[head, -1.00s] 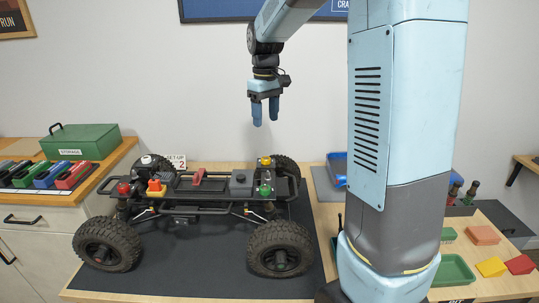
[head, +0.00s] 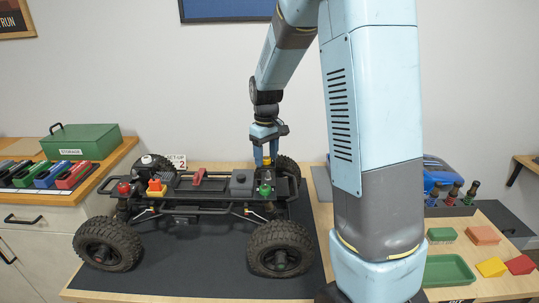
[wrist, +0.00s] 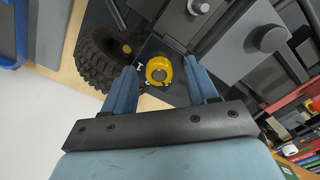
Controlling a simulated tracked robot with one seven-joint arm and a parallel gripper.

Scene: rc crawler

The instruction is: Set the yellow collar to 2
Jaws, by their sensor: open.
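The yellow collar (wrist: 159,68) sits on the chassis of the crawler (head: 208,184), at its far right corner beside a tyre. In the head view the collar (head: 267,161) shows low between my fingers and is partly hidden. My gripper (wrist: 160,76) is open, pointing down, with one finger on each side of the collar. In the wrist view a gap shows between the collar and each finger. Small pale marks show at the collar's edge; its setting cannot be read.
The chassis also carries a green-topped part (head: 265,190), a grey block (head: 241,182), a red lever (head: 198,178) and a red-and-yellow part (head: 156,188). A green tray (head: 450,271) and loose blocks lie on the right bench. A green storage box (head: 80,141) stands at left.

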